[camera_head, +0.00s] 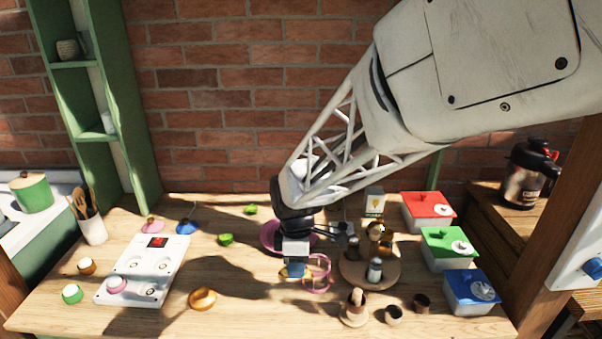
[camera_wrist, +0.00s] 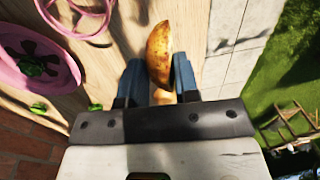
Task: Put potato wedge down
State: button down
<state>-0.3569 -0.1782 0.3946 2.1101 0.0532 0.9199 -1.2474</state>
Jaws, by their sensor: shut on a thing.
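The potato wedge (camera_wrist: 160,50) is yellow-brown and sits between the two blue fingers of my gripper (camera_wrist: 158,80) in the wrist view. The fingers are shut on it, and its long end sticks out beyond the fingertips. In the head view my gripper (camera_head: 294,269) hangs over the middle of the table, and a bit of the wedge (camera_head: 283,272) shows at the fingers. A pink plate (camera_head: 268,238) lies behind my gripper, partly hidden by it. In the wrist view the plate (camera_wrist: 62,62) has green pieces on it. I cannot tell the exact gap below the wedge.
A pink wire holder (camera_head: 319,285) stands close right of my gripper. A round wooden board (camera_head: 348,270) with shakers is further right. Red (camera_head: 428,211), green (camera_head: 449,247) and blue (camera_head: 471,292) lidded boxes line the right. A white cooker (camera_head: 143,270) is left. Bare wood lies in front.

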jog(key=shift+g, duration=0.3)
jog(key=w+d+f, duration=0.1)
jog(key=w+f, duration=0.1)
jog(key=w, duration=0.7)
jog(key=w+d+f, duration=0.1)
jog(key=w+f, duration=0.1)
jog(key=w, duration=0.7)
jog(key=w+d+f, duration=0.2)
jog(key=w, duration=0.8)
jog(key=shift+w+f, duration=0.1)
jog(key=shift+f, duration=0.75)
jog(key=shift+w+f, duration=0.1)
jog(key=shift+w, duration=0.3)
jog(key=w+a, duration=0.1)
jog(key=w, duration=0.4)
jog(key=w+a+f, duration=0.1)
jog(key=w, duration=0.4)
jog(key=w+a, duration=0.1)
jog(key=w, duration=0.4)
jog(key=shift+f, duration=0.15)
